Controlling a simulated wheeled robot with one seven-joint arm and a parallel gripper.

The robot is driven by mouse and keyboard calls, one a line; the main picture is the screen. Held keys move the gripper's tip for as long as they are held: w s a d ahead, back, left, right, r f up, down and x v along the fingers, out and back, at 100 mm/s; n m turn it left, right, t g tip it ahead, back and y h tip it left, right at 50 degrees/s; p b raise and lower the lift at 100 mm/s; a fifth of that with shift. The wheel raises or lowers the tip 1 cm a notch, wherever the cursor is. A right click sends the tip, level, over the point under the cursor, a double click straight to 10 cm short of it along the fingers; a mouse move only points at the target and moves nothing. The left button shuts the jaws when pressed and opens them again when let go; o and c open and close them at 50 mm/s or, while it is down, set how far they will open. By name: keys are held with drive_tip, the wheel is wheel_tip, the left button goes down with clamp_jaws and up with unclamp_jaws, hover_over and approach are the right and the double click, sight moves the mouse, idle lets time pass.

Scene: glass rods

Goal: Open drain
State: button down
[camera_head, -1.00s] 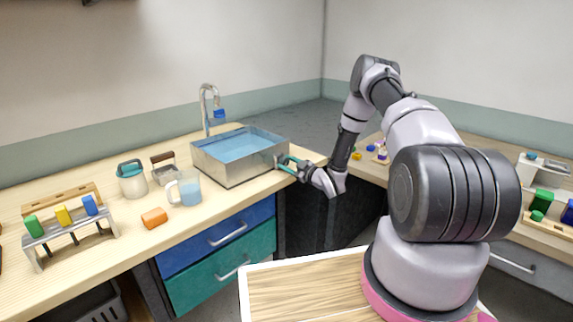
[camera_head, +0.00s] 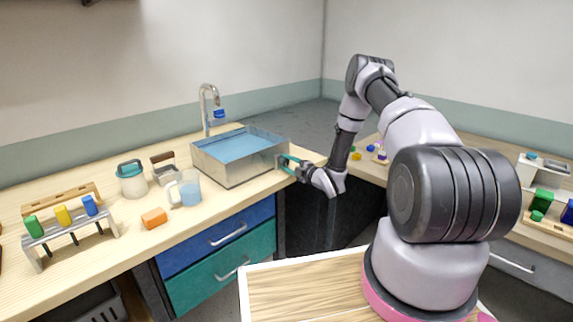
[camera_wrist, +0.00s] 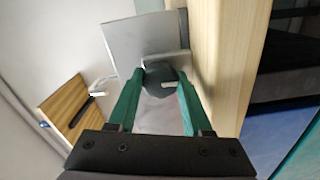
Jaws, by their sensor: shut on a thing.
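A metal sink (camera_head: 225,170) stands on the wooden counter, with blue water (camera_head: 238,142) inside it. In the wrist view, a dark round drain knob (camera_wrist: 161,76) with a pale mark on its face sits by the sink's metal wall (camera_wrist: 138,38). My gripper (camera_head: 283,161) is at the sink's right end. Its two green fingers are shut on the knob, one on each side, as the wrist view shows. In the head view the knob is mostly hidden by the fingers.
A faucet (camera_head: 207,108) rises behind the sink. A jug of blue liquid (camera_head: 186,190), a teal-lidded jar (camera_head: 131,180), an orange block (camera_head: 154,218) and a rack with coloured blocks (camera_head: 68,230) stand left. The counter edge runs close below my gripper.

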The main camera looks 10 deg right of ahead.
drive_tip(key=shift+f+n, duration=0.1)
drive_tip(key=shift+n, duration=0.3)
drive_tip(key=shift+c, duration=1.6)
unclamp_jaws()
